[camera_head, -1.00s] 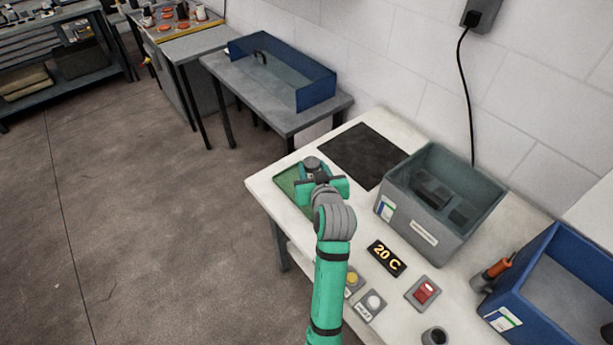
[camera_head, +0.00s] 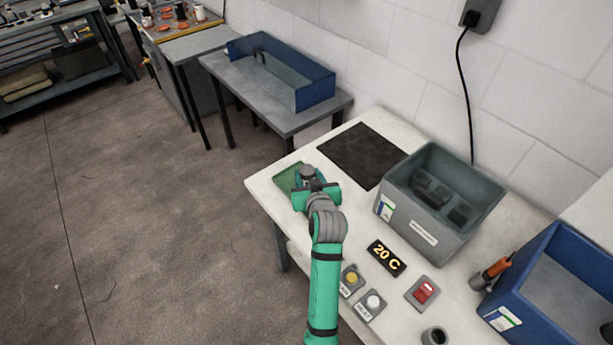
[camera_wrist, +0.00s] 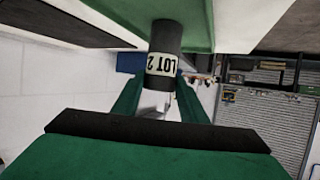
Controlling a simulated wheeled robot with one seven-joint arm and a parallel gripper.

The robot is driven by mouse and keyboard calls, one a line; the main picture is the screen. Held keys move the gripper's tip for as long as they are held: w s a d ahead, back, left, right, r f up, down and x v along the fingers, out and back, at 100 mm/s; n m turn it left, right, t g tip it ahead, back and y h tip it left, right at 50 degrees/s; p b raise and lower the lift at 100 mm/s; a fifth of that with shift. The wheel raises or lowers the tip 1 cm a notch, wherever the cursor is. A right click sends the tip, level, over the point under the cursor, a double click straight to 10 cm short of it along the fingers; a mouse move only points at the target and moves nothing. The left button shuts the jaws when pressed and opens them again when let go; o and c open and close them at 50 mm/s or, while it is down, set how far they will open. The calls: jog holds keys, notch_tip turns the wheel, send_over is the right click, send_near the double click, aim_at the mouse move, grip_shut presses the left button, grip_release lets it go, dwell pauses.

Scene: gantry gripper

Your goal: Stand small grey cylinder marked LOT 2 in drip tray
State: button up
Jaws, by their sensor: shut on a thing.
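The small grey cylinder (camera_head: 307,171) is held in my gripper (camera_head: 308,182) over the green drip tray (camera_head: 287,179), at the table's left corner. In the wrist view the cylinder (camera_wrist: 164,38) shows its white LOT 2 label, upside down in the picture. My fingers (camera_wrist: 160,84) are shut on it from both sides. It looks about upright, with its far end at the green tray surface (camera_wrist: 110,15). I cannot tell whether it touches the tray or is just above it. My gripper hides part of the tray in the head view.
A dark mat (camera_head: 362,156) lies behind the tray. A grey bin (camera_head: 425,238) stands to the right, with a 20 C display (camera_head: 387,258) and several switches in front. A blue bin (camera_head: 540,265) is at the far right.

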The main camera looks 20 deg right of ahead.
jog(key=o, duration=1.4)
jog(key=shift+a, duration=0.15)
jog(key=shift+r, duration=0.15)
jog(key=v, duration=1.2)
jog(key=s+a+f, duration=0.1)
jog(key=s+f, duration=0.1)
jog(key=s+a+f, duration=0.1)
jog(key=a+f, duration=0.1)
jog(key=s+a+f, duration=0.2)
jog(key=f, duration=0.1)
jog(key=shift+s+a+f, duration=0.1)
jog(key=shift+s, duration=0.25)
jog(key=s+a+f, duration=0.5)
jog(key=s+a, duration=0.1)
jog(key=s, duration=0.4)
jog(key=s+a+r+t+y, duration=0.1)
jog(key=s+a+r, duration=0.1)
jog(key=s, duration=0.7)
jog(key=s+a+r+n+t, duration=0.1)
jog(key=s+a, duration=0.4)
jog(key=s, duration=0.5)
jog(key=shift+a+r+n+y, duration=0.3)
jog(key=shift+r+y, duration=0.1)
jog(key=shift+r, duration=0.1)
